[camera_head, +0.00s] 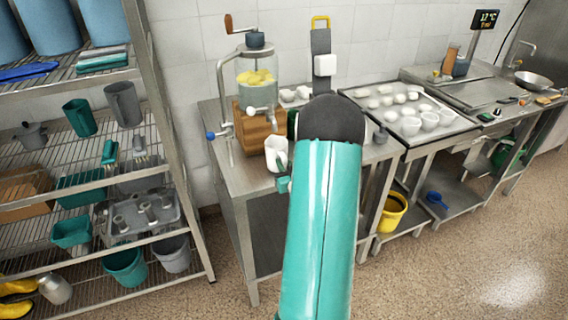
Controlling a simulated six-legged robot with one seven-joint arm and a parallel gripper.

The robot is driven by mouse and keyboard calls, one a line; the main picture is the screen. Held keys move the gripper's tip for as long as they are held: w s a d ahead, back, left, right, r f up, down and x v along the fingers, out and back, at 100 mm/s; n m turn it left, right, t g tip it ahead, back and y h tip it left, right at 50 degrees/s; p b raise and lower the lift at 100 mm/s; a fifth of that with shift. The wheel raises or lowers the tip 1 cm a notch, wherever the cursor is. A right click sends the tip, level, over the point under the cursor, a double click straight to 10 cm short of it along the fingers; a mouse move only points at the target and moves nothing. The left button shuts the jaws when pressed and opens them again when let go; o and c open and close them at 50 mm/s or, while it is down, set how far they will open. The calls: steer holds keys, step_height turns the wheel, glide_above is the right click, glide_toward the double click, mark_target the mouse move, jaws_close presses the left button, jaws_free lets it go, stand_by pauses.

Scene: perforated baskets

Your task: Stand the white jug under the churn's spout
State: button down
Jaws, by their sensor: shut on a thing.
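The churn (256,84) stands on a wooden block (257,127) on the steel table. It is a glass jar with yellow lumps inside, a dark lid and a crank on top. The white jug (274,147) is upright in front of the block's right side, at the table's front. My gripper (284,163) is shut on the jug, partly hidden behind my teal arm. I cannot tell whether the jug's base touches the table.
A steel rack (165,150) with teal and grey vessels stands at the left. A tray (420,108) of white lumps and cups lies to the right of my arm. A yellow bucket (391,216) sits below. The table's left front corner is bare.

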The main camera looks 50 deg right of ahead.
steer(key=c, duration=1.3)
jaws_free()
steer(key=shift+c, duration=0.2)
steer(key=shift+r, duration=0.1)
